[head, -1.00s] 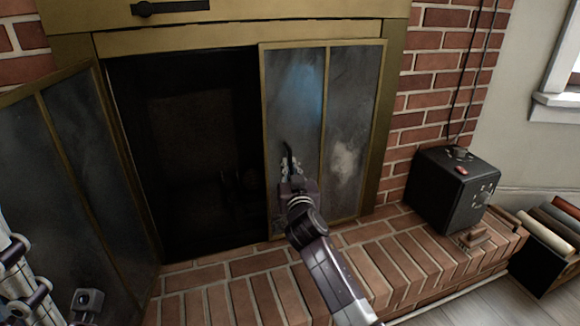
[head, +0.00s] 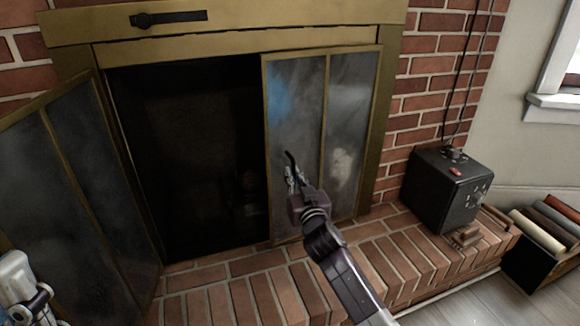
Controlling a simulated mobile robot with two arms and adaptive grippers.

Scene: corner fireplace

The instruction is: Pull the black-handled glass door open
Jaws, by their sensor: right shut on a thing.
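The right glass door (head: 342,125) has smoky panes in a brass frame and covers the right part of the fireplace opening. Its left edge stands slightly out from the opening. A thin black curved handle (head: 290,160) shows near that edge. My right gripper (head: 292,178) is shut on the black handle; its fingers partly hide the handle's lower part. The left glass door (head: 85,180) is swung wide open toward me. My left arm shows at the lower left, but its gripper's fingers cannot be made out.
The dark firebox (head: 185,150) lies open between the doors. A brick hearth (head: 240,290) runs along the front. A black box with knobs (head: 445,188) sits on the hearth at right. A crate of rolls (head: 550,245) stands on the floor beyond it.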

